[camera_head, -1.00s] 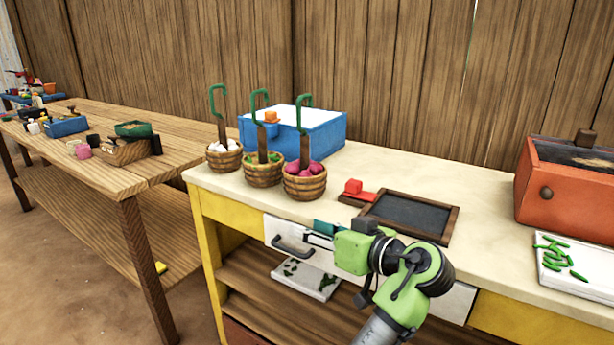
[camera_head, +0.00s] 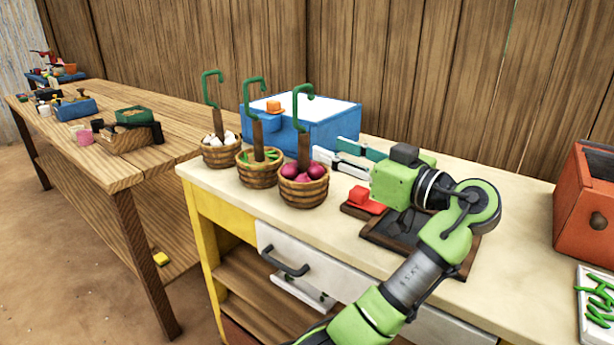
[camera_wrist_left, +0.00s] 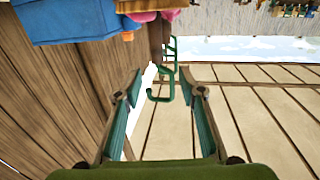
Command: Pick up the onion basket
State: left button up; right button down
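The basket of purple-red onions (camera_head: 303,192) is a round wooden basket at the right end of a row of three on the cream counter. A brown upright with a green hook (camera_head: 303,92) rises from it. My left gripper (camera_head: 328,149) is open and empty, to the right of this upright and below the hook's height, fingers pointing left. In the left wrist view, green hooks (camera_wrist_left: 162,97) show between the open fingertips; I cannot tell their distance. Pink onions (camera_wrist_left: 170,14) show at that view's top edge. My right gripper is in neither view.
A basket with green contents (camera_head: 258,173) and one with white bulbs (camera_head: 221,152) stand close on the left. A blue box (camera_head: 335,125) stands behind. A red block (camera_head: 362,200) and a dark framed board lie under my left arm. An orange box (camera_head: 583,215) stands right.

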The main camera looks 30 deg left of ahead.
aim_at(308, 138)
pick_arm(q)
jog(key=x, duration=1)
jog(key=shift+w, duration=0.35)
grip_shut()
